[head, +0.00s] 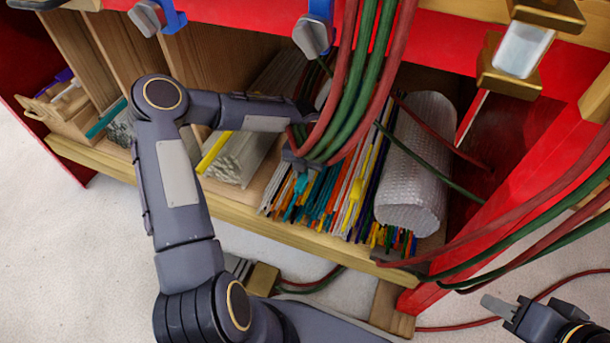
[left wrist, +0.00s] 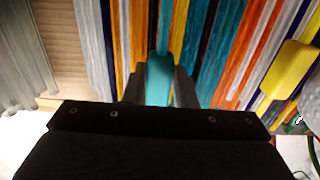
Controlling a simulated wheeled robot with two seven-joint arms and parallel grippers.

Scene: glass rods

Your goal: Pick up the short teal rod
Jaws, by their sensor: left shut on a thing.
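In the left wrist view, a teal rod (left wrist: 159,78) with a rounded, bright end sits between the two dark fingers of my left gripper (left wrist: 159,88). The gripper is shut on it, low over the rod bundle. In the head view my left gripper (head: 299,164) reaches down into the shelf at the bundle's left part, partly hidden by hanging hoses. I cannot single out the held rod there among other teal ones. My right gripper (head: 499,307) is at the lower right, away from the shelf; its finger gap is not clear.
Many coloured rods (head: 335,205) lie packed around the left gripper. A bubble-wrapped roll (head: 412,170) lies to their right and clear rods (head: 235,160) to their left. Red and green hoses (head: 355,85) hang in front. A yellow piece (left wrist: 291,70) sits on the rods.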

